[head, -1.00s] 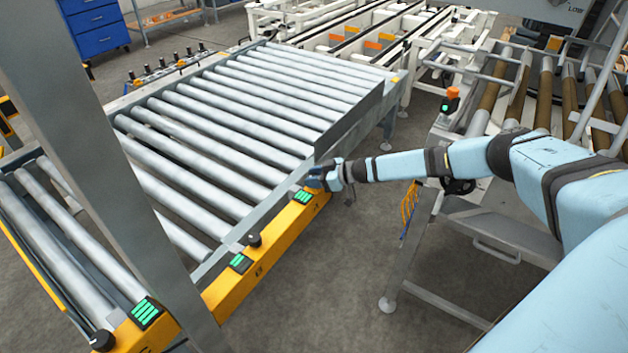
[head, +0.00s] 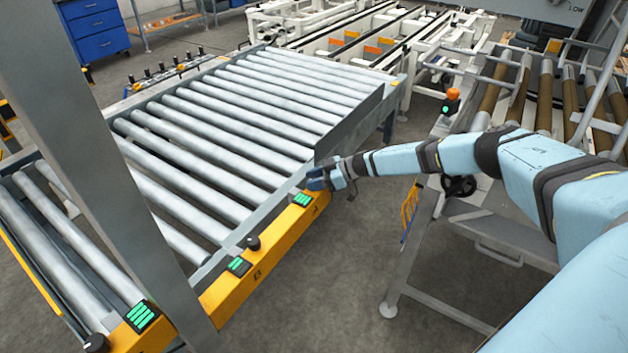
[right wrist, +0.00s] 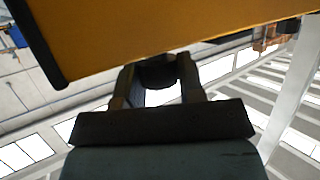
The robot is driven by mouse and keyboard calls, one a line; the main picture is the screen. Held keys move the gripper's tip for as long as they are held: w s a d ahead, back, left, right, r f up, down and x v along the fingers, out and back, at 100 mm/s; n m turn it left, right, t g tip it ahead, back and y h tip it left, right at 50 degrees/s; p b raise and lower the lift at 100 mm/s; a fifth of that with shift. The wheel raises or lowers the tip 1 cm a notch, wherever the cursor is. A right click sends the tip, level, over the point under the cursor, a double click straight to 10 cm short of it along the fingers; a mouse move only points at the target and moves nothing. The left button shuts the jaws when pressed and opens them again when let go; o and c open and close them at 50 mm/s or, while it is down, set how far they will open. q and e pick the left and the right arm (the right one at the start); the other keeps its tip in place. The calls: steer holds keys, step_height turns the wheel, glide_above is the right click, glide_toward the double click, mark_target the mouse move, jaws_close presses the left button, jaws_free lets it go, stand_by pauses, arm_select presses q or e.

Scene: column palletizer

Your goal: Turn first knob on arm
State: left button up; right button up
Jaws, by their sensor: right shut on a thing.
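The yellow arm (head: 262,268) runs along the near side of the roller conveyor, with black knobs and green-lit panels on top. My right gripper (head: 316,182) is at its far right end. In the right wrist view the two fingers (right wrist: 157,84) are shut on a dark round knob (right wrist: 155,71), one finger on each side, at the edge of the yellow arm (right wrist: 150,38). The gripper hides this knob in the head view. Another black knob (head: 253,243) stands farther left on the arm. My left gripper is not in view.
The roller conveyor (head: 215,125) lies behind the yellow arm. A grey post (head: 120,150) rises at the left. A machine frame with brown rollers (head: 543,92) and a black handwheel (head: 459,186) stands at the right. Floor (head: 330,290) is open in front.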

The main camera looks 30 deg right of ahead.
steer(key=o, duration=0.9)
steer(key=shift+w+r, duration=0.1)
steer(key=shift+r, duration=0.05)
steer(key=v, duration=0.7)
steer(key=shift+d, duration=0.15)
steer(key=shift+s, duration=0.2)
